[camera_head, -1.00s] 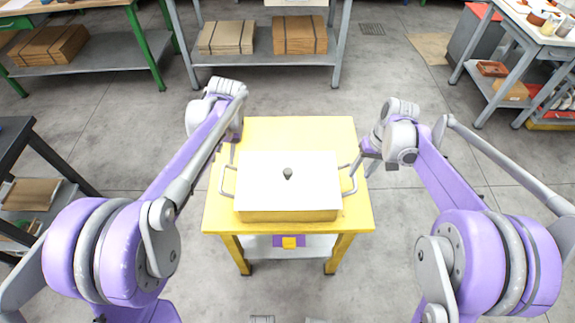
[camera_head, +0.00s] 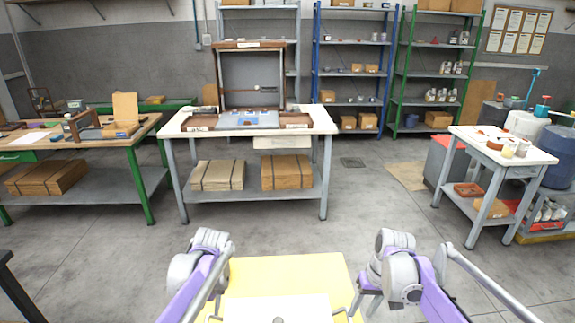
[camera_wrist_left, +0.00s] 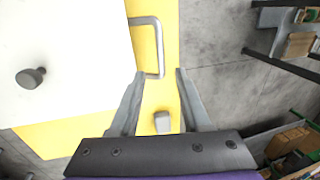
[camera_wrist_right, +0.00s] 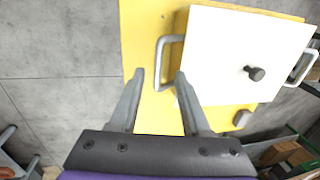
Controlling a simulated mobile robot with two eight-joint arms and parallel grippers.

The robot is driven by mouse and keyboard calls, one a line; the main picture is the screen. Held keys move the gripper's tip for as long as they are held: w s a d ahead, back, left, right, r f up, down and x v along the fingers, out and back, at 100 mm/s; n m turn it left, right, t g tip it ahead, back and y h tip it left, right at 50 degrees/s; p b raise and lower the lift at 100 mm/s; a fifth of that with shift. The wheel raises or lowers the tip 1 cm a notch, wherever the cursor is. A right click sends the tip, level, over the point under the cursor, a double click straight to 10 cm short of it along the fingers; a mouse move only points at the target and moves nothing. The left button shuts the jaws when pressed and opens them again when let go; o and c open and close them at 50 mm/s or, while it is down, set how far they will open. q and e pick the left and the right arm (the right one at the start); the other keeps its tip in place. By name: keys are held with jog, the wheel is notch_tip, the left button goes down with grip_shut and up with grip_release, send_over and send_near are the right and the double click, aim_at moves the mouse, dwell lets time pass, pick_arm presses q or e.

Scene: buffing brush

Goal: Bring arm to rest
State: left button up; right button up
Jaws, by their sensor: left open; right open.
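My left gripper (camera_wrist_left: 159,74) is open in the left wrist view, with the left grey handle (camera_wrist_left: 158,45) of the white-lidded box showing at its fingertips. My right gripper (camera_wrist_right: 160,74) is open in the right wrist view, with the other handle (camera_wrist_right: 159,60) at its fingertips. Neither jaw is closed on a handle; the exact gap cannot be told. The box's white lid (camera_wrist_right: 235,55) has a dark knob (camera_wrist_right: 255,73). The box sits on a yellow table (camera_head: 290,271). In the head view, only the lid's far part (camera_head: 270,308) shows, between my arms.
A grey workbench (camera_head: 262,128) with an upright open case stands beyond, and a green-framed bench (camera_head: 70,150) is at left. A small white-topped table (camera_head: 500,145) and blue drum (camera_head: 560,155) are at right. Grey floor between yellow table and benches is clear.

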pick_arm(q)
jog(key=s+d+r+t+h+p, duration=0.1)
jog(key=s+t, duration=0.1)
jog(key=s, duration=0.9)
jog(key=s+d+r+t+h+p, duration=0.1)
jog(key=s+d+t, duration=0.1)
jog(key=s, duration=1)
jog(key=shift+s+d+m+t, duration=0.25)
jog(key=shift+m+t, duration=0.15)
jog(key=shift+t, duration=0.4)
pick_arm(e)
jog(key=s+r+t+h, duration=0.2)
jog(key=s+t, duration=0.3)
jog(key=s, duration=1.8)
jog(key=shift+s+a+m+t, duration=0.15)
jog(key=shift+a+m+t, duration=0.15)
jog(key=shift+a, duration=0.15)
pick_arm(q)
jog(key=shift+w+r, duration=0.1)
